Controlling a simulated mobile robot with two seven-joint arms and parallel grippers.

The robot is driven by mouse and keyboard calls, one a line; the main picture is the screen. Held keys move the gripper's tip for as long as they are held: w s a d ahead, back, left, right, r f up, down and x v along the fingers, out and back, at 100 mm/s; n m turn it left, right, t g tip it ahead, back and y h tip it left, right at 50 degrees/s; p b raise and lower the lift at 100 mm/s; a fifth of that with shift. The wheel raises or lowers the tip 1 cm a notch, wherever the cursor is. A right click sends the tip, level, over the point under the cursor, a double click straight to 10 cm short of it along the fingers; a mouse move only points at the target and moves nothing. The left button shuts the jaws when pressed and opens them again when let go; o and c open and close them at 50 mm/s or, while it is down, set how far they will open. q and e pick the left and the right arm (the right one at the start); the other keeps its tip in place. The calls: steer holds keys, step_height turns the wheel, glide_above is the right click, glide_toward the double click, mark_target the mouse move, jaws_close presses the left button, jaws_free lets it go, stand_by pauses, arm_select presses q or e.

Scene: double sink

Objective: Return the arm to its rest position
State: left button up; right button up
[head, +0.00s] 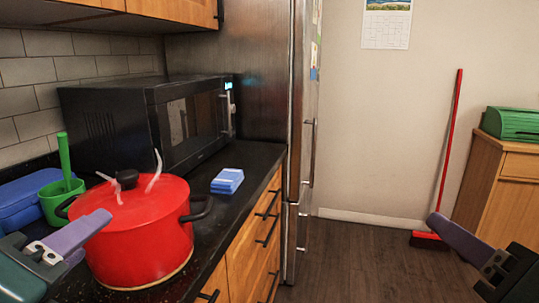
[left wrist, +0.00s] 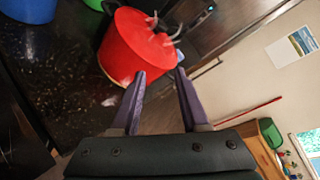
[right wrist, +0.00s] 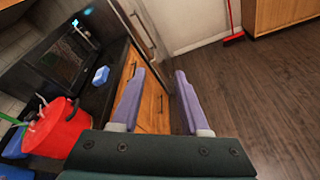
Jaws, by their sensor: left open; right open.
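My left gripper (head: 75,238) is at the lower left of the head view, in front of a red pot (head: 140,232). In the left wrist view my left gripper (left wrist: 160,85) has its purple fingers apart with nothing between them, and the pot (left wrist: 138,45) is beyond them. My right gripper (head: 455,238) is at the lower right of the head view, over the floor. In the right wrist view my right gripper (right wrist: 160,82) has its fingers apart and empty, with the drawer fronts (right wrist: 150,85) behind.
A black microwave (head: 150,115), a blue-and-white sponge-like block (head: 228,180), a green cup (head: 62,198) and a blue container (head: 20,203) stand on the dark counter (head: 245,158). A steel fridge (head: 240,80) stands behind. The floor (head: 350,260) is clear; a red broom (head: 452,150) leans at the wall.

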arm_select(q)
steer(key=s+r+n+g+h+p, duration=0.1)
steer(key=s+r+n+g+p, duration=0.2)
steer(key=s+r+n+p, duration=0.3)
steer(key=s+r+n+g+h+p, duration=0.1)
steer(key=s+r+n+g+p, duration=0.3)
steer(key=r+n+p, duration=0.4)
steer(key=s+r+n+g+h+p, duration=0.1)
steer(key=s+r+n+g+p, duration=0.3)
steer(key=r+p, duration=1.3)
steer(key=s+n+p, duration=0.3)
steer(key=n+p, duration=0.1)
steer(key=p, duration=0.5)
steer(key=shift+s+a+r+p, duration=0.25)
steer(key=shift+s+r+p, duration=0.05)
steer(key=shift+s+r, duration=0.05)
arm_select(e)
steer(key=s+r+m+g+y, duration=0.1)
steer(key=s+r+m+g, duration=0.2)
steer(key=s+r+m, duration=0.3)
steer(key=s+r+m+g, duration=0.4)
steer(key=r+m, duration=0.7)
steer(key=r, duration=0.4)
steer(key=s+r+m+g+y, duration=0.1)
steer(key=s+r+m+g, duration=0.3)
steer(key=s+r+m, duration=0.3)
step_height(320, 180, up, 4)
steer(key=shift+s+d+f+m+y, duration=0.2)
steer(key=shift+s+m+y, duration=0.1)
steer(key=shift+m, duration=0.6)
